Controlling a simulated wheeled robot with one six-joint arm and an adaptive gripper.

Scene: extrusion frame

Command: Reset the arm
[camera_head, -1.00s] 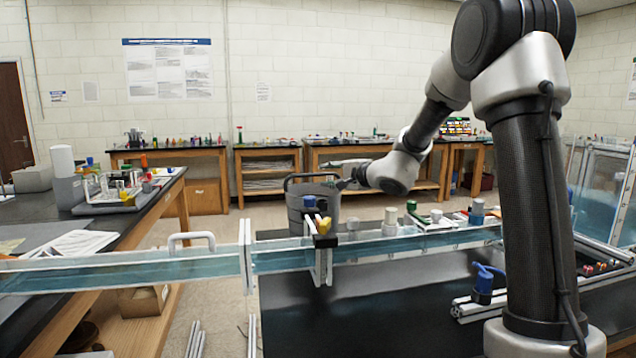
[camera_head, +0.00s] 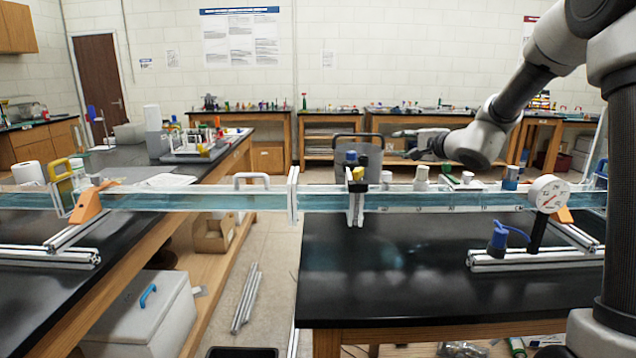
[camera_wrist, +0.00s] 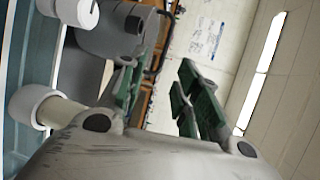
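My arm (camera_head: 520,95) reaches in from the upper right of the head view, its forearm sloping down to the left. My gripper (camera_head: 405,143) points left above the long clear channel (camera_head: 420,200), close to the grey bucket (camera_head: 372,160) in the picture. In the wrist view my gripper (camera_wrist: 160,82) has its two green-padded fingers apart, with nothing held between them. The grey bucket also shows in the wrist view (camera_wrist: 105,40), behind the left finger.
The channel crosses the whole view over two black benches (camera_head: 400,270), with an aisle between. A round dial (camera_head: 548,193) and a blue-capped part (camera_head: 498,238) stand at right. An orange bracket (camera_head: 88,202) and a white cooler (camera_head: 145,310) are at left.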

